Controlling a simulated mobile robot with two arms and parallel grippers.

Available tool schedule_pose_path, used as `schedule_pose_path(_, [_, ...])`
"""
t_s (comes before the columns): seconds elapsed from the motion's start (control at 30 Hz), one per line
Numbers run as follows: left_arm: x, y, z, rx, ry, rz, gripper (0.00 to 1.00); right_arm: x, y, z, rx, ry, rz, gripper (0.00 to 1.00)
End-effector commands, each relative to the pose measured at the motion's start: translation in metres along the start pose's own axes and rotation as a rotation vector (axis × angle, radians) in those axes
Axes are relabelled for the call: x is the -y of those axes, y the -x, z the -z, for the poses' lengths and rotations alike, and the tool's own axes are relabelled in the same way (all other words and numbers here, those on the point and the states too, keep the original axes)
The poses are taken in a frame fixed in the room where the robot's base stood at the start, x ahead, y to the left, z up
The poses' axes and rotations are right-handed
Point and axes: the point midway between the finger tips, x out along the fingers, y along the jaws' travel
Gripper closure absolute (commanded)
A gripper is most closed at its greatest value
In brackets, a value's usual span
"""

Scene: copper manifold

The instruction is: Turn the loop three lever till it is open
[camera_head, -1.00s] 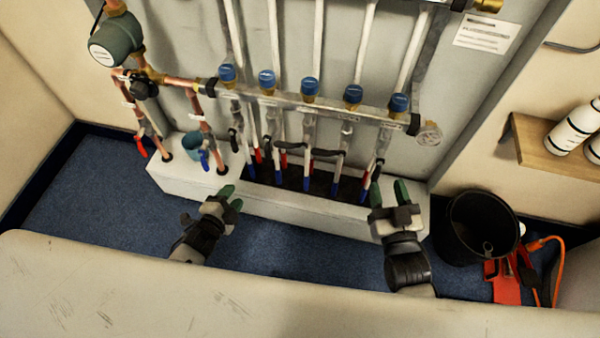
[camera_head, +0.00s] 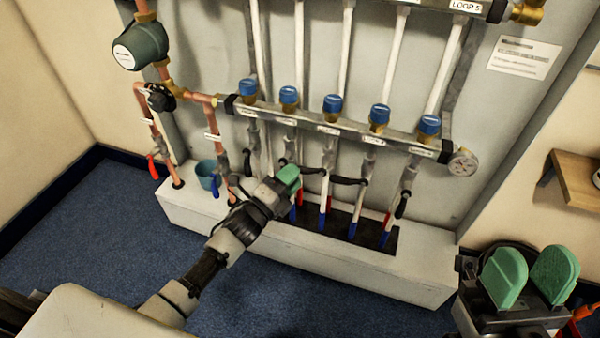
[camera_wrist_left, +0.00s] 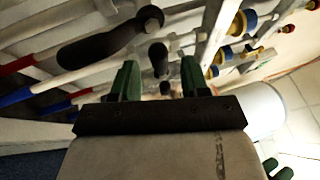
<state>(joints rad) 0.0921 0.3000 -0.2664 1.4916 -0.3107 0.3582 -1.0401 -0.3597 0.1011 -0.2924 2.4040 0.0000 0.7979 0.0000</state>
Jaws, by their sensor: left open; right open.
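The loop three lever (camera_head: 312,171) is a black handle under the third blue cap. It lies sideways across its pipe, pointing left. My left gripper (camera_head: 288,178) is open just left of its free end. In the left wrist view my gripper (camera_wrist_left: 160,80) has its green fingers apart, with a black lever end (camera_wrist_left: 158,58), apparently loop three, beyond and between them. I cannot tell whether they touch it. A larger black lever (camera_wrist_left: 105,42) lies closer, pointing down along its pipe. My right gripper (camera_head: 530,278) is open and empty at the lower right.
The loop four lever (camera_head: 348,181) also lies sideways, close on the right. The loop one lever (camera_head: 247,161) and the loop five lever (camera_head: 402,204) hang down. A white plinth (camera_head: 400,272) runs below. A teal cup (camera_head: 206,173) stands at the left. A wooden shelf (camera_head: 575,180) is at the right.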

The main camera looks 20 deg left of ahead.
Motion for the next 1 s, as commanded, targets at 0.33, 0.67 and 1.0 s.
schedule_pose_path(0.33, [-0.001, -0.031, 0.000, 0.001, 0.002, -0.002, 0.55, 0.002, 0.007, 0.013, -0.108, -0.007, 0.001, 0.55])
schedule_pose_path(0.67, [-0.001, -0.031, 0.000, 0.001, 0.002, -0.002, 0.68, 0.002, 0.007, 0.013, -0.109, -0.007, 0.001, 0.55])
schedule_pose_path(1.0, [-0.001, -0.031, 0.000, 0.001, 0.002, -0.002, 1.00, 0.002, 0.007, 0.013, -0.108, -0.008, 0.001, 0.55])
